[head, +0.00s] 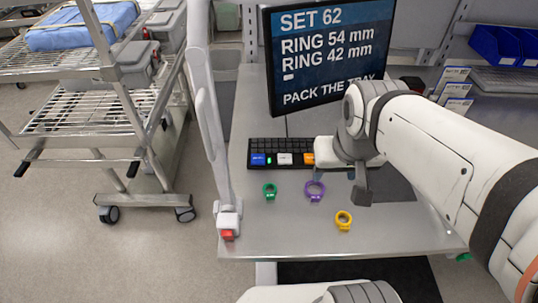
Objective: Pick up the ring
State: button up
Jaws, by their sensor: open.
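Three rings lie apart on the grey bench in the head view. A green ring (269,191) is at the left, a purple ring (314,190) is in the middle, and a yellow ring (343,220) is nearer the front edge. My gripper (341,184) is open above the bench, close to the purple ring in the picture and behind the yellow one. No ring shows between its fingers. One dark finger shows clearly; the other is partly hidden by the gripper body. Its height above the bench is hard to tell.
A monitor (320,52) listing "RING 54 mm" and "RING 42 mm" stands at the back. A black keypad (281,146) with coloured keys lies before it. A white post (211,125) rises at the bench's left edge. A wire cart (95,110) stands left. The front left bench (275,235) is clear.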

jog(key=shift+o, duration=0.8)
jog(key=w+a+f+m+g, duration=0.1)
jog(key=w+a+f, duration=0.4)
jog(key=w, duration=0.3)
jog(key=shift+w+a+f+g, duration=0.15)
jog(key=shift+a+f+g, duration=0.1)
jog(key=shift+f+g, duration=0.15)
jog(key=m+g, duration=0.1)
jog(key=m, duration=0.1)
send_over(269, 186)
jog(key=f, duration=0.6)
jog(key=s+f, duration=0.1)
jog(key=f, duration=0.2)
jog(key=shift+d+f+b, duration=0.25)
jog(key=shift+d+b, duration=0.05)
jog(key=f, duration=0.2)
jog(key=f+p, duration=0.1)
jog(key=f, duration=0.3)
jog(key=shift+s+a+f, duration=0.25)
jog(key=shift+a+f, duration=0.05)
jog(key=shift+f, duration=0.05)
jog(key=c, duration=1)
